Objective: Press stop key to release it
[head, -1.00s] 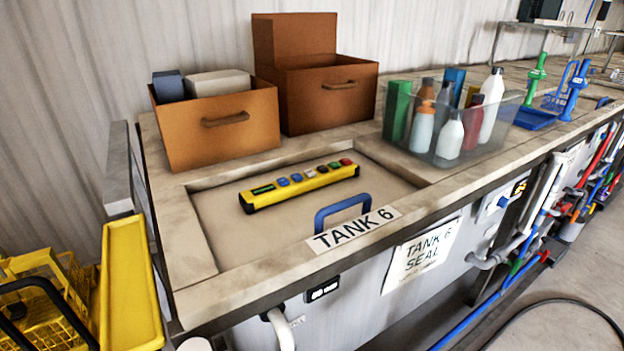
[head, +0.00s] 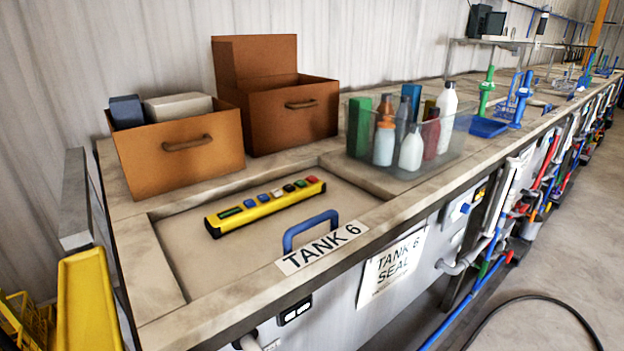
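A yellow control bar (head: 266,207) lies on the recessed lid of the tank marked TANK 6. A row of coloured keys runs along its top, with a small dark display at its left end. The key at the far right end is red (head: 312,179); a green one sits beside it. The key labels are too small to read, so I cannot tell which is the stop key or whether any key is pressed in. My gripper is not in view.
A blue lid handle (head: 311,228) stands just in front of the bar. Brown boxes (head: 290,112) stand behind it. A clear bin (head: 432,163) of bottles is to the right. A yellow tray (head: 88,300) is at lower left. A black hose (head: 535,299) lies on the floor.

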